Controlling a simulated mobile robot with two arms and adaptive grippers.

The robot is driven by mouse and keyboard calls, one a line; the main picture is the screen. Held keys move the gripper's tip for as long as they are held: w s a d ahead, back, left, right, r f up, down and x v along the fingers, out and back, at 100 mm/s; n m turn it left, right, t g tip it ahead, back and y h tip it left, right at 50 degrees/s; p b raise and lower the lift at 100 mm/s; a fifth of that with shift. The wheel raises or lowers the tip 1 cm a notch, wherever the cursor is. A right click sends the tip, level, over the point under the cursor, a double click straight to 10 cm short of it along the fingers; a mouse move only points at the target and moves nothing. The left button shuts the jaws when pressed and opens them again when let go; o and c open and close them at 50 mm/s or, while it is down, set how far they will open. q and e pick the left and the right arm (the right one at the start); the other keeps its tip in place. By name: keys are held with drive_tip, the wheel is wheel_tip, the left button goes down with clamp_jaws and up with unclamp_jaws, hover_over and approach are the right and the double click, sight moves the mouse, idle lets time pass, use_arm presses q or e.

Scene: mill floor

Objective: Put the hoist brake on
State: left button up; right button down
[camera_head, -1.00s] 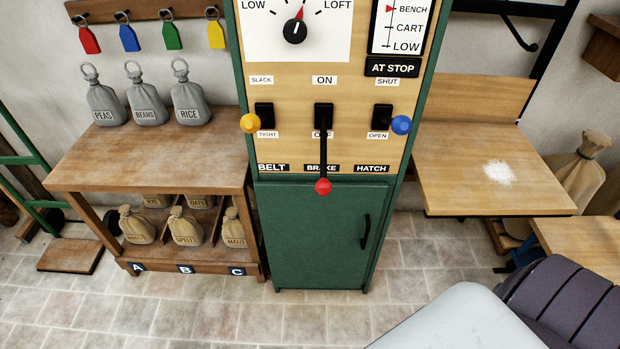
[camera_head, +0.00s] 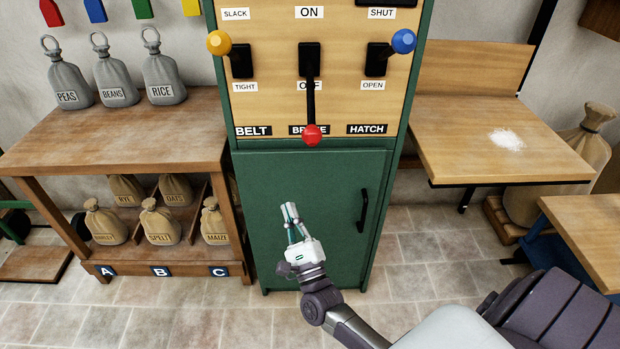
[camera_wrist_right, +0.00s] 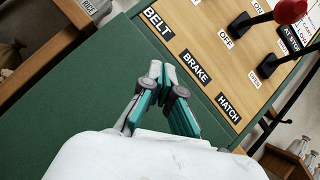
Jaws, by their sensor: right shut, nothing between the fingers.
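The brake lever is the middle one on the panel, above the BRAKE label. Its red knob (camera_head: 312,135) hangs low, with the black stem running down across the OFF label; ON is printed above its slot. A red knob (camera_wrist_right: 290,10) also shows at the top right of the right wrist view. My right gripper (camera_head: 289,207) is in front of the green cabinet door, below and slightly left of the knob and apart from it. It is shut and empty, with its fingers (camera_wrist_right: 160,72) pointing toward the panel. My left gripper is not in view.
The yellow belt knob (camera_head: 219,42) and blue hatch knob (camera_head: 403,41) flank the brake lever. The cabinet door handle (camera_head: 362,211) sticks out right of my gripper. A shelf (camera_head: 120,135) with sacks stands left, a floured table (camera_head: 470,160) right.

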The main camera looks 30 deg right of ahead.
sight(310, 145)
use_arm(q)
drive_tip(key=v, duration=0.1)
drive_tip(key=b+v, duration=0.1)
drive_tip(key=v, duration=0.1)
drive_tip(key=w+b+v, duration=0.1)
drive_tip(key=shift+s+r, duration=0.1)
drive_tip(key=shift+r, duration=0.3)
use_arm(e)
drive_tip(key=s+d+r+m+h, duration=0.3)
drive_tip(key=r+m+h, duration=0.5)
drive_tip(key=m, duration=0.4)
drive_tip(key=shift+s+r+t, duration=0.15)
drive_tip(key=shift+t, duration=0.25)
drive_tip(key=shift+d+r, duration=0.1)
drive_tip(key=w+r+p, duration=0.1)
drive_tip(key=r, duration=0.1)
drive_tip(key=w+d+r, duration=0.1)
drive_tip(key=r, duration=0.2)
drive_tip(key=w+r+p, duration=0.1)
drive_tip(key=r, duration=0.2)
drive_tip(key=shift+d+r+p, duration=0.25)
drive_tip(key=shift+d+p, duration=0.05)
drive_tip(key=shift+d, duration=0.1)
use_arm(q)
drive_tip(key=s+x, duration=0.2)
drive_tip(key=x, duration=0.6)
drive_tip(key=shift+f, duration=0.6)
use_arm(e)
drive_tip(key=shift+s+a, duration=0.1)
